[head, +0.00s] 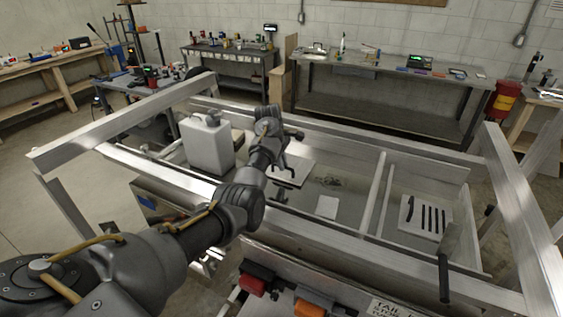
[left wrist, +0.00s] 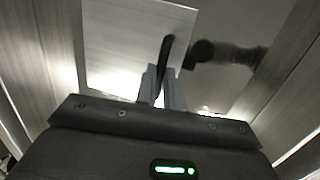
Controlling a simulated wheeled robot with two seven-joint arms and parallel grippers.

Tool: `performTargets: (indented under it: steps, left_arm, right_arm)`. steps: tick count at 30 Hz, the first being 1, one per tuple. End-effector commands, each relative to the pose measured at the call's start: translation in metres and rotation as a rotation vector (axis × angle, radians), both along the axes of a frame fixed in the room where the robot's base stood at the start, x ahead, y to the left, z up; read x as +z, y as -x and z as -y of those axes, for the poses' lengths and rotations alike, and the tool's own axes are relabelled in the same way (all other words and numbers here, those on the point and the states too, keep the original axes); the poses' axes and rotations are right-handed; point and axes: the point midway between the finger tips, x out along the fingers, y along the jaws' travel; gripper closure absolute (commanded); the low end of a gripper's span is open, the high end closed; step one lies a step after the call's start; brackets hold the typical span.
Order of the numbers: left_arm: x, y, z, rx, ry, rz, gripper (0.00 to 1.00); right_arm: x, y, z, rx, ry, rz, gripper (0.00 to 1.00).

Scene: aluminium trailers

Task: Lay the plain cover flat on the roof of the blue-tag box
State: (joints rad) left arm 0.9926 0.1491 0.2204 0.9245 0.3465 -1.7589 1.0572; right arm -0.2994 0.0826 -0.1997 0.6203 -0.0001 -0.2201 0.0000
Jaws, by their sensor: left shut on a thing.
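My left gripper (head: 283,168) is over the trailer bed, partly hidden by its own wrist. It is shut on the black handle of the plain cover (head: 298,170), a pale flat plate without slots. In the left wrist view the cover (left wrist: 120,45) reaches up and left from the fingers (left wrist: 165,92), with its dark handle (left wrist: 165,58) between them. The cover looks roughly level; I cannot tell whether it touches anything below. I cannot make out a blue tag or clearly pick out the blue-tag box. My right gripper is not in view.
A white jerrycan (head: 207,147) stands left of my gripper. A slotted plate (head: 425,216) with a black handle lies in the right compartment. A small pale sheet (head: 327,207) lies on the middle floor. Aluminium rails (head: 510,190) frame the trailer. Workbenches (head: 385,68) stand behind.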

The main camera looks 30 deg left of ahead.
Motion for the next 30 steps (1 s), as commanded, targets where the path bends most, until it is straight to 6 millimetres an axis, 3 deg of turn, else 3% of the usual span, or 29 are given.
performTargets:
  steps: [2,3,8,20,27,30]
  left_arm:
    - [0.001,0.0,0.0,0.0,0.0,0.001,1.0]
    - [0.001,0.0,0.0,0.0,0.0,0.001,0.85]
    - [0.001,0.0,0.0,0.0,0.0,0.001,0.65]
    - [0.009,0.001,-0.002,0.002,-0.002,0.003,0.65]
    - [0.053,0.011,-0.008,0.001,-0.003,0.006,0.65]
    - [0.079,0.016,-0.01,0.001,-0.002,0.005,0.65]
  right_arm:
    - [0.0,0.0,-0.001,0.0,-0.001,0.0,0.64]
    - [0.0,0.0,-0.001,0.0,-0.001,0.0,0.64]
    - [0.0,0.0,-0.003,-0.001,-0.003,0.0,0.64]
    - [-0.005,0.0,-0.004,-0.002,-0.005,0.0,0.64]
    - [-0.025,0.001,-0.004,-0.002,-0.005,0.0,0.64]
    - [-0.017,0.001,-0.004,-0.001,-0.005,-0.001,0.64]
